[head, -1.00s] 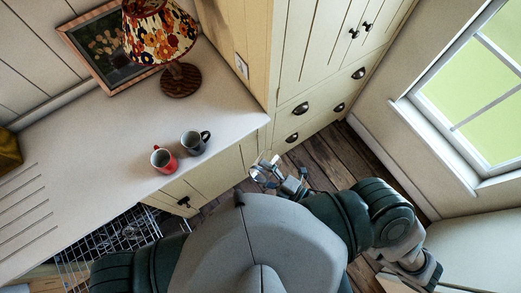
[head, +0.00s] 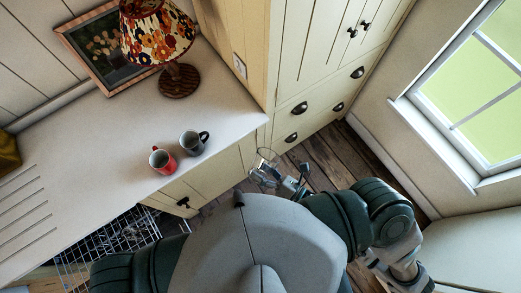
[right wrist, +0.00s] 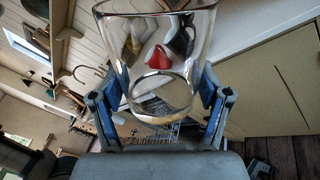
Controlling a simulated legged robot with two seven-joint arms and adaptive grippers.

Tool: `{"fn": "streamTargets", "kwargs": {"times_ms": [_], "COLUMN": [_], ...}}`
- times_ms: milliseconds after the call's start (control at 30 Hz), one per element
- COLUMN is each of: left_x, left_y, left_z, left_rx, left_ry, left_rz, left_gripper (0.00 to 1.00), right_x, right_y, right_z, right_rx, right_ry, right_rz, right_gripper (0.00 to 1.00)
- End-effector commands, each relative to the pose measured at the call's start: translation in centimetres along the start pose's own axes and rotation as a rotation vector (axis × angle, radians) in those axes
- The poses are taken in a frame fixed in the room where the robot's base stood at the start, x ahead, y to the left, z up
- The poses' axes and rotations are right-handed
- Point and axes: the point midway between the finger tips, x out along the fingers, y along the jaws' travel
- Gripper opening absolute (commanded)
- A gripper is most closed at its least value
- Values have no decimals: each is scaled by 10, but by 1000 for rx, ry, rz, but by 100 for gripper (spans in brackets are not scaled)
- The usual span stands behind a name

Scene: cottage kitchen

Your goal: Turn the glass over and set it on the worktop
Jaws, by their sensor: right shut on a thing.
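The clear glass (head: 267,157) is in my right gripper (head: 270,176), over the floor just off the worktop's front right corner. In the right wrist view the glass (right wrist: 160,50) stands between the two blue-padded fingers (right wrist: 160,98), its wide part away from the palm and a thick ring near the palm. The glass is tilted; its exact angle in the head view is too small to tell. The cream worktop (head: 105,125) lies to the left, apart from the glass. My left gripper is outside the views.
A red mug (head: 162,160) and a dark grey mug (head: 192,143) stand near the worktop's front edge. A lamp (head: 160,40) and a picture frame (head: 88,48) are behind. A wire rack (head: 110,240) is out below the worktop. Bare worktop lies right of the grey mug.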

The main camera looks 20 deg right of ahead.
Motion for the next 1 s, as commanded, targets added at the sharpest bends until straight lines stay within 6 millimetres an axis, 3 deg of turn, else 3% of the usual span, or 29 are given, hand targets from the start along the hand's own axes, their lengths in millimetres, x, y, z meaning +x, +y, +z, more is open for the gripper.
{"fn": "streamTargets", "kwargs": {"times_ms": [100,333,633,867,1000], "left_x": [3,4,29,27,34], "left_y": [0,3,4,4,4], "left_z": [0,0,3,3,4], "left_rx": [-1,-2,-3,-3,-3], "left_ry": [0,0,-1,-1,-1], "left_rz": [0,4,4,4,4], "left_gripper": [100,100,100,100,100], "right_x": [0,0,0,0,0], "right_y": [0,0,-2,1,0], "right_z": [-1,-1,-2,0,-1], "right_rx": [-90,-117,-671,-690,-808], "right_ry": [-1,-1,-2,-1,0], "right_rz": [2,2,1,1,0], "right_gripper": [29,29,29,29,29]}}
